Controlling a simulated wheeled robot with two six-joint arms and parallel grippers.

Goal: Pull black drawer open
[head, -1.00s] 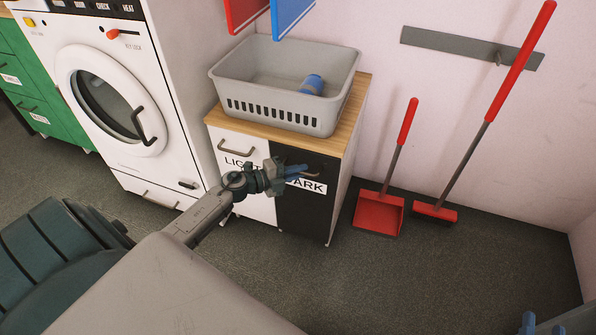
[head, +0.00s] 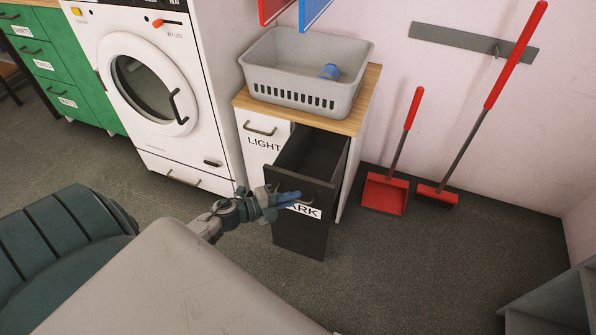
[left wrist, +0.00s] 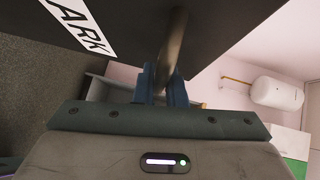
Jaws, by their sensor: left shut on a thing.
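The black drawer (head: 296,232) bears a partly hidden label ending in "ARK" and stands pulled out of the wood-topped cabinet. Its open top shows an empty-looking dark inside. My left gripper (head: 296,197) is at the drawer's upper front, shut on the drawer handle (left wrist: 174,45), which runs between its blue fingers in the left wrist view (left wrist: 161,85). The gripper hides part of the label and most of the handle in the head view. My right gripper is not in view.
The white "LIGHT" drawer (head: 262,146) beside it is closed. A grey basket (head: 300,97) with a blue item (head: 329,72) sits on the cabinet top. A washer (head: 150,100) stands left. A red dustpan (head: 384,194) and broom (head: 437,195) stand right. Floor in front is clear.

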